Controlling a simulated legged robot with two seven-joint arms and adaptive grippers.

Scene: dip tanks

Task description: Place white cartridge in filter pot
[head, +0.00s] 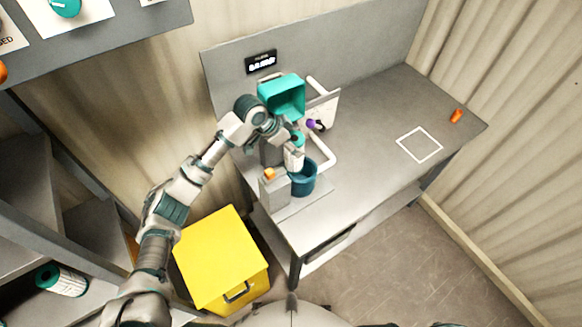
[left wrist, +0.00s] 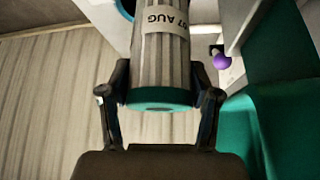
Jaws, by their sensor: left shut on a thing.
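My left gripper (head: 294,148) is shut on a white cartridge (head: 293,160) with a teal end cap. In the left wrist view the pleated cartridge (left wrist: 163,65) sits between the two fingers (left wrist: 161,105), with its teal end toward me and a "07 AUG" label. In the head view the cartridge looks roughly upright over the dark teal filter pot (head: 304,183) on the bench. Its lower end overlaps the pot's rim; I cannot tell whether it is inside. My right gripper is not in view.
A teal open box (head: 284,98) and a purple knob (head: 311,124) are close behind the gripper. A grey block with an orange knob (head: 269,174) stands left of the pot. Another cartridge (head: 62,280) lies on the left shelf.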

